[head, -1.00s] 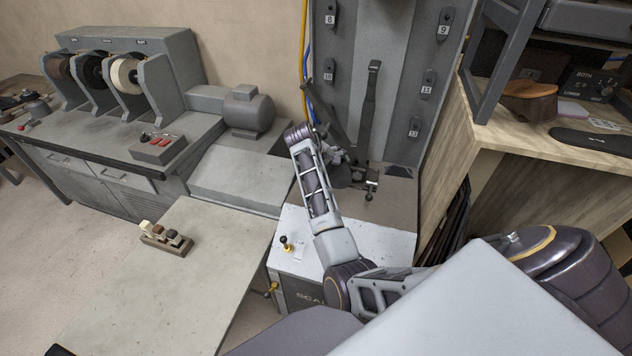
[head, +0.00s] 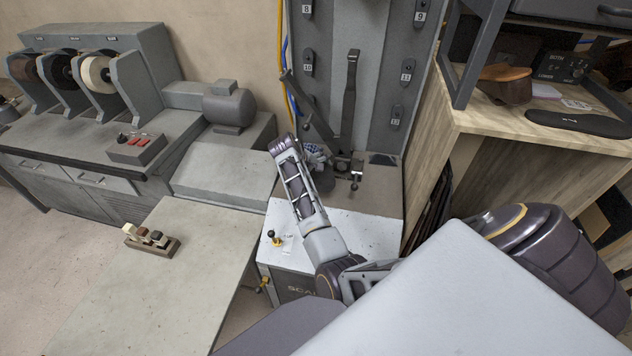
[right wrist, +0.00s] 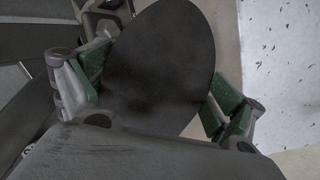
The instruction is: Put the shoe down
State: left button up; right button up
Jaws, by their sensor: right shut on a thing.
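My right arm reaches from the lower right of the head view to the foot of the grey upright panel. Its gripper (head: 318,160) is small and partly hidden there. In the right wrist view my right gripper (right wrist: 157,92) has green-padded fingers on either side of a shoe (right wrist: 165,55), shut on it. Only a smooth, dark, rounded sole-like face of the shoe shows there; the rest is hidden. In the head view I cannot make out the held shoe clearly. My left gripper is not in view.
A white-topped cabinet (head: 345,229) stands below my right arm. A grey bench (head: 170,285) with a small block rack (head: 152,240) is on the left, largely clear. Grinding wheels (head: 98,75) stand behind it. A wooden shelf (head: 510,122) at right holds a brown shoe (head: 505,84) and a black sole (head: 580,124).

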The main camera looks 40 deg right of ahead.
jog(key=shift+f, duration=1.8)
jog(key=shift+f, duration=0.1)
jog(key=o, duration=0.9)
jog(key=shift+o, duration=0.2)
jog(key=v, duration=1.2)
